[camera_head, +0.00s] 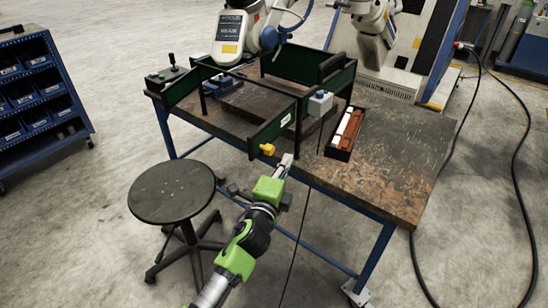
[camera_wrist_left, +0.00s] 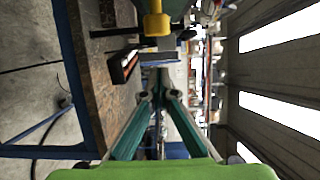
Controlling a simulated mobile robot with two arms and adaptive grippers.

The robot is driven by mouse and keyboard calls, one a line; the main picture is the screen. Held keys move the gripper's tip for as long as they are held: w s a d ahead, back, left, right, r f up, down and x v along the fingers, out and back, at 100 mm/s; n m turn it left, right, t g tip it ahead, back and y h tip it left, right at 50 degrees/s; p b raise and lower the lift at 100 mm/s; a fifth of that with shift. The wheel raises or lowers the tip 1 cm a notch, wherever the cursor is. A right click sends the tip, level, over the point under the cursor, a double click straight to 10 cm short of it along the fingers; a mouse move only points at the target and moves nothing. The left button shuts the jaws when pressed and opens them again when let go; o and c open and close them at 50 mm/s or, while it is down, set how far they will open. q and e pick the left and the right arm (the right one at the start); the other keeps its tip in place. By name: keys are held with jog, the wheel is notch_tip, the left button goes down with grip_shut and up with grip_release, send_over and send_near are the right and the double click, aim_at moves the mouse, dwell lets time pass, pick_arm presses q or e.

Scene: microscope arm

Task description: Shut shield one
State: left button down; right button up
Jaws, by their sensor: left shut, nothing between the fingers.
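A dark green shield panel (camera_head: 272,130) with a yellow knob (camera_head: 267,149) stands swung outward from the bench frame, over the table's front edge. A second green panel (camera_head: 181,90) stands angled outward at the frame's left end. No label tells me which is shield one. My left gripper (camera_head: 287,160) is shut and empty, just right of the yellow knob and apart from it. In the left wrist view, the yellow knob (camera_wrist_left: 157,23) is above the closed fingertips (camera_wrist_left: 158,82), with a gap between. My right gripper is not in view.
The worn table (camera_head: 395,165) bears a black tray (camera_head: 342,140) with white and reddish pieces and a grey box (camera_head: 320,103) on the frame. A round stool (camera_head: 172,190) stands left of my arm. White robot arms (camera_head: 240,30) hang behind the frame. Cables lie on the floor at right.

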pick_arm(q)
jog(key=shift+w+a+p, duration=0.2)
jog(key=shift+w+a, duration=0.25)
jog(key=shift+a, duration=0.4)
jog(key=shift+w+a+p, duration=0.2)
jog(key=shift+w+a, duration=0.2)
jog(key=shift+a, duration=0.45)
jog(key=shift+a, duration=0.2)
